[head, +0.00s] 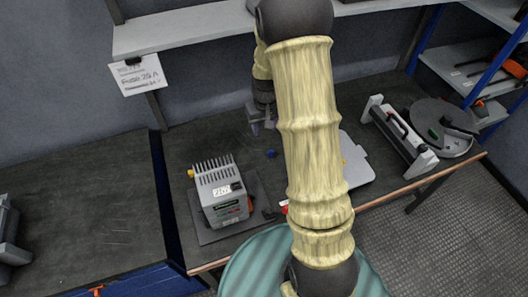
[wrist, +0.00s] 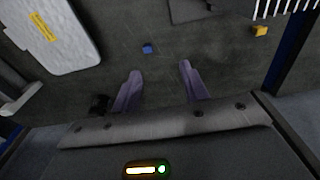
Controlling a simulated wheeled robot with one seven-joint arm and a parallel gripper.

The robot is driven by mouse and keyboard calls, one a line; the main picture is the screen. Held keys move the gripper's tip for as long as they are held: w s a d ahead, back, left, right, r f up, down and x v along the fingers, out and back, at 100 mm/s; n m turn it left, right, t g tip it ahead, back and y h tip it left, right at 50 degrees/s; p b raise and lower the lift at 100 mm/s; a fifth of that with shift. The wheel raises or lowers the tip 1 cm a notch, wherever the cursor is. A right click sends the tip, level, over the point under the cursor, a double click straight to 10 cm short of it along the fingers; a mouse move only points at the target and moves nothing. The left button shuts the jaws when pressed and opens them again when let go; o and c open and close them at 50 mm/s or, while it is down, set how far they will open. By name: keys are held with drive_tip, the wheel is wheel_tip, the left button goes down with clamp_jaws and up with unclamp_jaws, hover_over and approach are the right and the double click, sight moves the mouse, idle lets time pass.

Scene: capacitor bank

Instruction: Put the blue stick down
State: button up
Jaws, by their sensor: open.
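A small blue piece (head: 270,153), which looks like the blue stick, is on the dark workbench to the right of the grey capacitor unit. It also shows in the wrist view (wrist: 147,48), beyond the fingertips, as a short blue block. I cannot tell its full length or whether it stands or lies. My gripper (head: 257,127) is behind and a little left of the blue piece in the head view. In the wrist view its two purple fingers (wrist: 160,70) are apart with only bare bench between them. The gripper is open and empty, not touching the blue piece.
The grey finned unit (head: 222,192) stands on a dark plate at the left. A pale board (head: 355,165) lies at the right, partly behind my arm, with a grey handled device (head: 400,135) beyond it. A shelf (head: 185,30) overhangs the back. Bench around the blue piece is clear.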

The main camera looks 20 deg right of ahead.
drive_tip(key=s+a+r+t, duration=0.1)
drive_tip(key=s+a+r, duration=0.2)
drive_tip(key=s, duration=0.5)
drive_tip(key=s+a+r, duration=0.4)
drive_tip(key=s+r, duration=0.2)
drive_tip(key=s, duration=0.3)
drive_tip(key=shift+r+t, duration=0.3)
drive_tip(key=shift+t, duration=0.1)
